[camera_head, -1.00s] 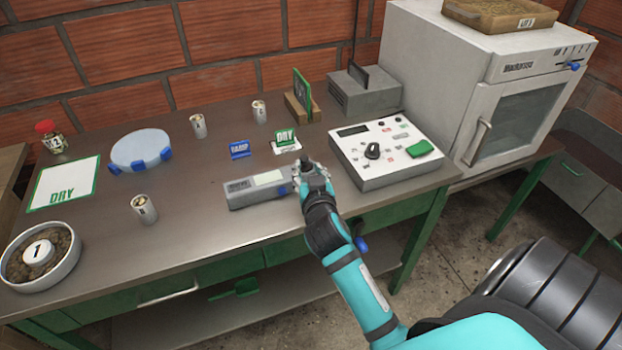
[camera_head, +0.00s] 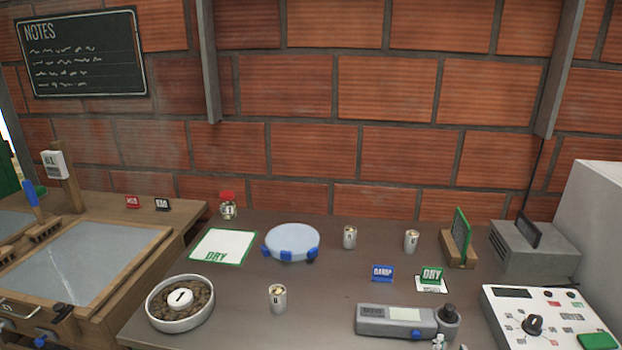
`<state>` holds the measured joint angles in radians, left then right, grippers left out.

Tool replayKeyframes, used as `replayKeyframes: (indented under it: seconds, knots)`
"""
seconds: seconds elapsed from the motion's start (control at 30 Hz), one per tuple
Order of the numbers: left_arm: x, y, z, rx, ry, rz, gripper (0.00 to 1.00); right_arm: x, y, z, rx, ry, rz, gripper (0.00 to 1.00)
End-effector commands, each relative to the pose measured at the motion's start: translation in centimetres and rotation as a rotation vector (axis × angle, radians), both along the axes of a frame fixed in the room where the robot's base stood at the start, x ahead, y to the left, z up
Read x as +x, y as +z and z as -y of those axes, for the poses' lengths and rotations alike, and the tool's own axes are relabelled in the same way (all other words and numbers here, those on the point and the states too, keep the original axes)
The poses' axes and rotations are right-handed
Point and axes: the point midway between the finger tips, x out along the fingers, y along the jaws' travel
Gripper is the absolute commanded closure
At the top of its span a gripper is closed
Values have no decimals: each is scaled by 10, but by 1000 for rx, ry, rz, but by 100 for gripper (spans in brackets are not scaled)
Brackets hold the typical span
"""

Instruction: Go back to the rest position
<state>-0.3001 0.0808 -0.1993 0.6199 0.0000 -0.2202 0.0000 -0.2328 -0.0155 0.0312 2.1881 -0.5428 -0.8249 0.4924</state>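A small grey metal part at the bottom edge looks like the tip of my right gripper (camera_head: 438,342). It shows just below the round dark end of a grey handheld meter (camera_head: 392,318). Whether it touches the meter, and whether it is open or shut, cannot be seen. The rest of the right arm is out of view. My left gripper is not in view. The meter lies on the dark table (camera_head: 330,290).
A bowl of beans (camera_head: 180,325), a DRY mat (camera_head: 222,247), a light blue round dish (camera_head: 292,242), several small cups and a control box (camera_head: 545,320) stand on the table. A wooden station (camera_head: 130,225) adjoins at left. A brick wall closes off the back.

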Motion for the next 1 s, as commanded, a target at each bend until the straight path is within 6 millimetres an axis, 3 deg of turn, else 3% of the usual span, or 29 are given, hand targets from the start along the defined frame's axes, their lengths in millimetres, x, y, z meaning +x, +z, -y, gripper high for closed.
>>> replayKeyframes:
  seconds: [0.13,0.3,0.7,1.0]
  knots:
    - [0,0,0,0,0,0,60,-60,-52,-28,44,99,-300,67]
    - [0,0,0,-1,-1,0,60,-118,-86,-61,78,240,-560,67]
    - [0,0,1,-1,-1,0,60,-227,-112,-114,123,542,-944,67]
    - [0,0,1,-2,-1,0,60,-207,-195,-115,129,531,-967,67]
